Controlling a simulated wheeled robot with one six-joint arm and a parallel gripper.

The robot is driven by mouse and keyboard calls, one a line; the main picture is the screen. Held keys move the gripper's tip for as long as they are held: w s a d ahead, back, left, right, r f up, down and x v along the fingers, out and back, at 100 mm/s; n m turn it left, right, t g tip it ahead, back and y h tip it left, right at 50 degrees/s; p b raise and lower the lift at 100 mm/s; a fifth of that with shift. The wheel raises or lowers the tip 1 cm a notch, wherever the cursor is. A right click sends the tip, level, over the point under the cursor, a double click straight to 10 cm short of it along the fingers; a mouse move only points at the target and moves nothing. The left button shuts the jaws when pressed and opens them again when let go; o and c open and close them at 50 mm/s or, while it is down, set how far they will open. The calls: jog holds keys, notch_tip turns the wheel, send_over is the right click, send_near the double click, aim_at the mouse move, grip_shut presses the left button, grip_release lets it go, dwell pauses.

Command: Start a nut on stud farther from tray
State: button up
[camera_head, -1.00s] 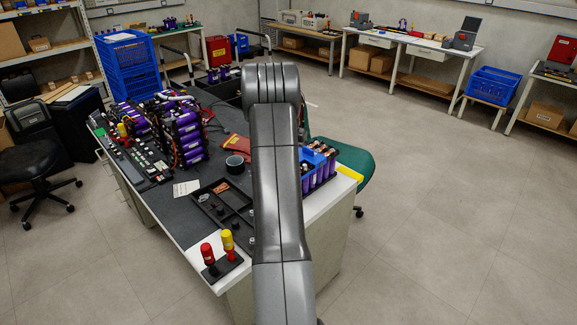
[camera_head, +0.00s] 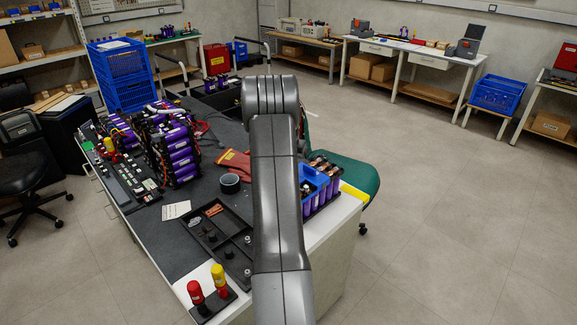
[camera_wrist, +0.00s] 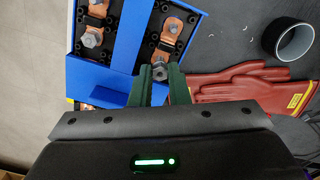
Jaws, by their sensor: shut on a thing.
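My gripper (camera_wrist: 161,83) shows in the wrist view with two green fingers shut on a small grey metal nut (camera_wrist: 159,72) at their tips. Ahead of it is a blue-framed battery module (camera_wrist: 117,45) with copper busbars. One stud (camera_wrist: 172,27) stands on a copper piece just beyond the nut, slightly right. Another hex-topped metal fastener (camera_wrist: 92,39) sits on copper to the left. The nut appears apart from both. In the head view my arm hides the gripper; the blue module (camera_head: 318,184) shows at its right, and the black parts tray (camera_head: 220,237) at its left.
Red gloves (camera_wrist: 250,85) and a dark cup (camera_wrist: 289,38) lie right of the module; the cup also shows in the head view (camera_head: 229,183). Red and yellow-handled tools (camera_head: 208,292) stand at the table's near corner. Purple battery packs (camera_head: 172,150) crowd the left. Floor at right is clear.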

jog(key=shift+s+r, duration=0.1)
jog(key=shift+r, duration=0.1)
jog(key=shift+f, duration=0.1)
jog(key=shift+f, duration=0.6)
dwell(0.8)
jog(key=m, duration=0.5)
jog(key=shift+m, duration=0.4)
jog(key=shift+f+m, duration=0.1)
jog(key=shift+m, duration=0.2)
